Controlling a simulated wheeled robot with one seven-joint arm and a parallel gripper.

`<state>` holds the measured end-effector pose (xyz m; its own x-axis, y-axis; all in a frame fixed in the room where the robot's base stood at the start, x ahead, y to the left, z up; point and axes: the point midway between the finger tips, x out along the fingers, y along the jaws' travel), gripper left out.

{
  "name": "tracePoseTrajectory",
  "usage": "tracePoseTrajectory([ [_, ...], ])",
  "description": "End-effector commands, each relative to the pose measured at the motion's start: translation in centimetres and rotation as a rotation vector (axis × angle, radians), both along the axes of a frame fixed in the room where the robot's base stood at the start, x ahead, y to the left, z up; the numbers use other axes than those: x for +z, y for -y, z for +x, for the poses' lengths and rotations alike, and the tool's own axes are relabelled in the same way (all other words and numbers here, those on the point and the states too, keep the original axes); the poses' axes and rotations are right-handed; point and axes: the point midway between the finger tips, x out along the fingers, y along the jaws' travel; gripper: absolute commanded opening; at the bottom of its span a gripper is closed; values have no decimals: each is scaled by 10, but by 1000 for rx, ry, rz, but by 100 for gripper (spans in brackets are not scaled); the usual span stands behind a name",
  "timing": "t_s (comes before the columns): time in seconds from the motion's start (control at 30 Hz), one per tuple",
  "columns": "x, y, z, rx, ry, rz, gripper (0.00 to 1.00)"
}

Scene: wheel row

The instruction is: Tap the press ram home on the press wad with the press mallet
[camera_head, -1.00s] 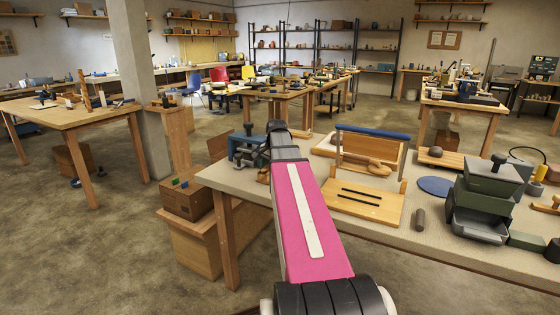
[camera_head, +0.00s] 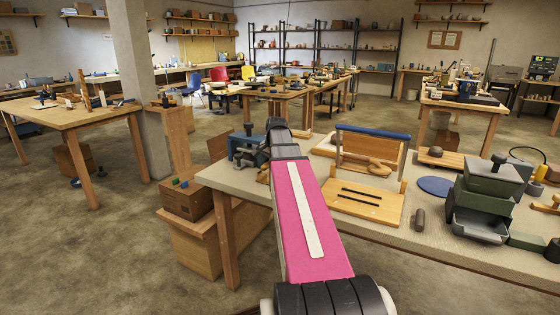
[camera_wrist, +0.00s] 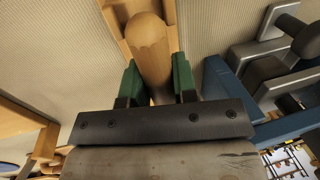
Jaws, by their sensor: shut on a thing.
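My gripper (camera_wrist: 157,78) shows in the wrist view with its two green fingers closed on a rounded wooden bar (camera_wrist: 150,45). The bar looks like the handle of the press mallet; a mallet head cannot be made out. Its rounded end points away from the wrist, above a lighter wooden piece (camera_wrist: 113,17) on the bench. I cannot tell whether the bar touches that piece. In the head view my pink arm hides the fingers and what they hold. The press ram and press wad cannot be picked out surely in either view.
A blue and grey vise (camera_head: 250,147) stands at the bench corner; it also shows close to the right of my gripper in the wrist view (camera_wrist: 225,80).

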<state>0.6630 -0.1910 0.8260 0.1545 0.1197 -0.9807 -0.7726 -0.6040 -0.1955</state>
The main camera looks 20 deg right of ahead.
Motion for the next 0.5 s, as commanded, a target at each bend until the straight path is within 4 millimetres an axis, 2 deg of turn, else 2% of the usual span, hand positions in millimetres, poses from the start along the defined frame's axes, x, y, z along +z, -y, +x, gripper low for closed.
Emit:
tracePoseTrajectory([
  [0.5, 36, 0, 0, 0, 0, 0, 0],
])
